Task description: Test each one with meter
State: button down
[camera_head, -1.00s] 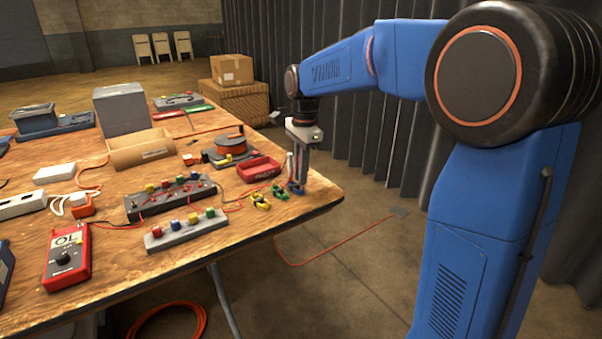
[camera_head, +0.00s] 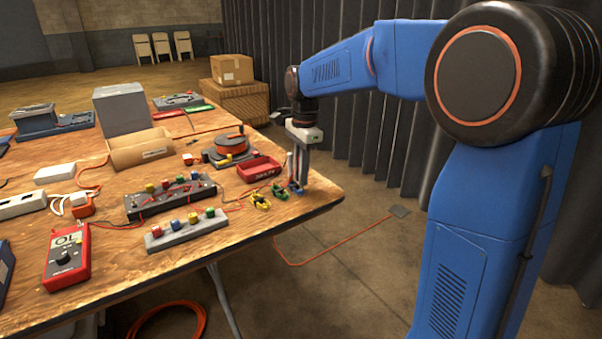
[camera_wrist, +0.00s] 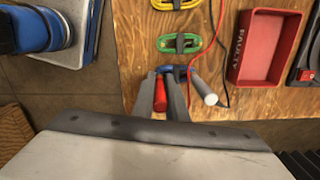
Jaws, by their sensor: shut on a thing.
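My gripper (camera_head: 298,186) is above the front right corner of the table, pointing down. In the wrist view its fingers (camera_wrist: 163,82) are closed on a red probe-like handle (camera_wrist: 160,96). A pale cylinder (camera_wrist: 206,92) stands beside the fingers. A blue lead bundle (camera_wrist: 181,71) is at the fingertips, partly hidden; I cannot tell whether it is touched. A green lead bundle (camera_wrist: 180,43) and a yellow lead bundle (camera_wrist: 176,4) lie beyond it.
A red tray marked FAULTY (camera_wrist: 267,70) is beside the bundles. A black block (camera_head: 170,199) and a grey block (camera_head: 186,231) with coloured posts stand to the left. A cable reel (camera_head: 230,147) and a cardboard bin (camera_head: 141,151) are behind. Thin red and black wires cross the corner.

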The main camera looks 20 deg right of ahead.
jog(key=shift+f, duration=0.8)
dwell(1.0)
jog(key=c, duration=1.4)
grip_release()
jog(key=shift+o, duration=0.2)
jog(key=shift+r, duration=0.1)
jog(key=shift+r, duration=3.65)
jog(key=shift+d, duration=0.1)
